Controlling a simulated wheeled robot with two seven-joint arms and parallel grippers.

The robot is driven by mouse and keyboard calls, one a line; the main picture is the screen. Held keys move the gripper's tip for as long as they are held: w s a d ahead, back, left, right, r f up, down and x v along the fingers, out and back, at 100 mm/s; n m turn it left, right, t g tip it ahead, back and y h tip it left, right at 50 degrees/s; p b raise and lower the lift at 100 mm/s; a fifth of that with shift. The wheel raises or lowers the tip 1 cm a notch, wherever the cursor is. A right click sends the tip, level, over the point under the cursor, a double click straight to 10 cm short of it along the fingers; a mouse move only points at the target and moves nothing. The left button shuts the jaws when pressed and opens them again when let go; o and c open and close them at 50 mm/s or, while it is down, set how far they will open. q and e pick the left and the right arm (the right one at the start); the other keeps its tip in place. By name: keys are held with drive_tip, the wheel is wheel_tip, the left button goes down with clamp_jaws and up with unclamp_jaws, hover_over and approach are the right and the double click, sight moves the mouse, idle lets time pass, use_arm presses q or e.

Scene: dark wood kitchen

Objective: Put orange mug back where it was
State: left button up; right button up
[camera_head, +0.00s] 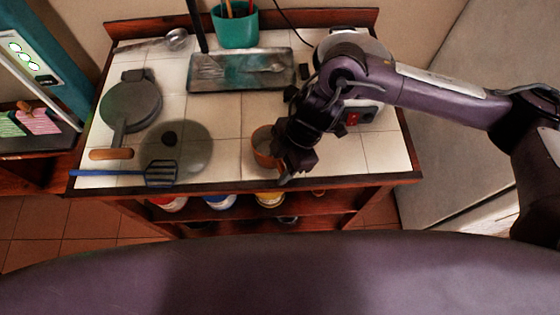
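The orange mug (262,146) stands on the white tiled counter (228,115), near its front edge and right of the middle. My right gripper (287,165) comes down from the right, at the mug's right side, and hides part of it. The fingers point down towards the counter by the mug. Whether they grip the mug or only stand beside it, I cannot tell. My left gripper is not in view.
A glass lid (184,150), a blue spatula (125,174) and a dark round pan (131,105) lie to the left. A metal tray (240,72) and a teal utensil pot (236,27) stand behind. A white appliance (367,112) is partly behind my arm. Jars stand on the shelf below.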

drive_tip(key=o, duration=0.4)
drive_tip(key=shift+c, duration=0.2)
drive_tip(key=shift+r, duration=0.3)
drive_tip(key=b+v, duration=0.1)
drive_tip(key=v, duration=1)
drive_tip(key=shift+d+r, duration=0.25)
drive_tip(key=shift+r, duration=0.05)
